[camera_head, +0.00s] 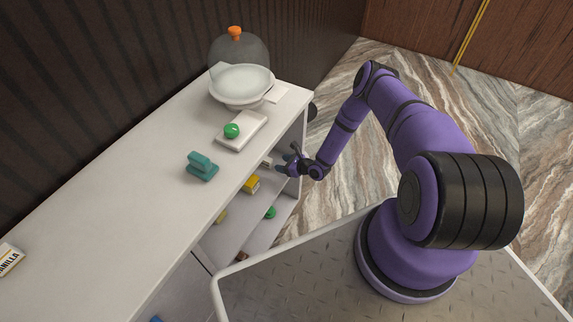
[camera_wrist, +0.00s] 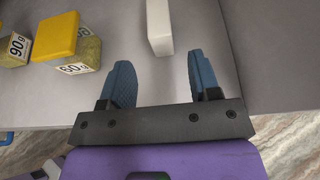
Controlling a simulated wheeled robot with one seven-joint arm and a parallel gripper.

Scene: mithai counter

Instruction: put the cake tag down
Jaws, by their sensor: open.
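My gripper (camera_head: 286,165) reaches into the upper shelf of the counter from its open side. In the wrist view its two blue fingers (camera_wrist: 158,64) are spread apart with nothing between them. A small white block (camera_wrist: 160,27) lies on the grey shelf just beyond the fingertips, apart from both fingers; its far end is cut off by the picture edge. It also shows small in the head view (camera_head: 267,161). I cannot tell whether this block is the cake tag; no lettering shows on it.
Yellow-lidded jars (camera_wrist: 56,40), labelled 60g and 90g, stand left of my gripper. On the counter top (camera_head: 130,220) are a teal object (camera_head: 202,167), a white tray (camera_head: 252,120) with a green ball (camera_head: 231,131), a white bowl (camera_head: 241,84) and a VANILLA label (camera_head: 9,258).

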